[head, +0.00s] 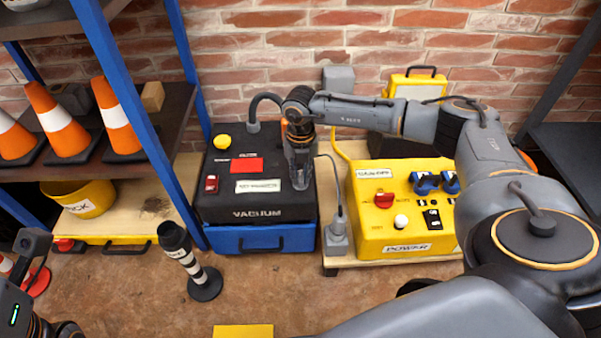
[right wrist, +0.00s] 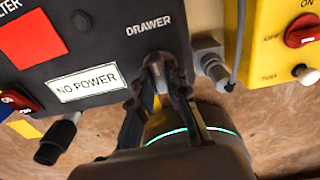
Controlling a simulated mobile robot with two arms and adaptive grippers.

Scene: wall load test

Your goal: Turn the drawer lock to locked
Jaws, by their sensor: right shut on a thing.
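The black vacuum unit (head: 257,190) stands on a blue drawer base (head: 262,239) against the brick wall. My right gripper (head: 299,180) reaches down to the right side of its top and hides the drawer lock in the head view. In the right wrist view the drawer lock (right wrist: 157,62) shows as a grey round part under the word DRAWER. My right gripper (right wrist: 160,85) is shut on it. The fingers cover much of the lock, so I cannot tell its turned position. Part of my left arm shows at the lower left; its gripper's opening is unclear.
The yellow power box (head: 400,222) stands close on the right, with a grey plug (head: 338,236) and cable between. A black and white post (head: 188,262) stands in front. The shelf with orange cones (head: 118,118) is on the left. A NO POWER label (right wrist: 87,84) is beside the lock.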

